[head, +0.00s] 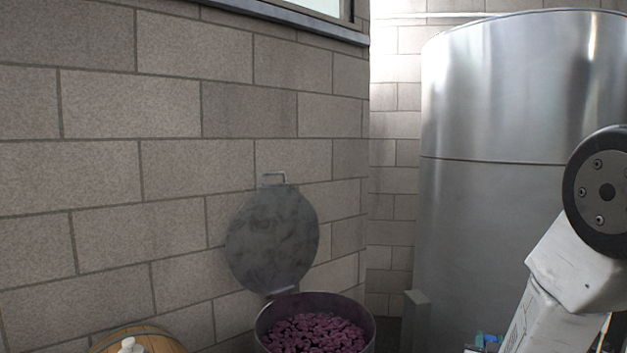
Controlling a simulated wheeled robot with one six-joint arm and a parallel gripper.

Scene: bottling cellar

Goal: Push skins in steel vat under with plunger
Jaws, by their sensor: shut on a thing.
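The steel vat (262,318) stands at the bottom centre, its lower part cut off by the picture edge. Its round grey lid (272,240) is open, tilted up against the block wall on a hinge at the back of the rim. Dark purple skins (318,334) fill the vat to a little below the rim. Nothing is over the opening in this view. My arm's links show at the right edge, but my gripper is outside the picture. I see no plunger.
A large steel tank (515,180) stands at the right behind my arm. A wooden barrel (160,343) with a white object (130,346) on it is at the lower left. Small blue-green items (484,341) show at the lower right. The block wall (165,105) closes off the left.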

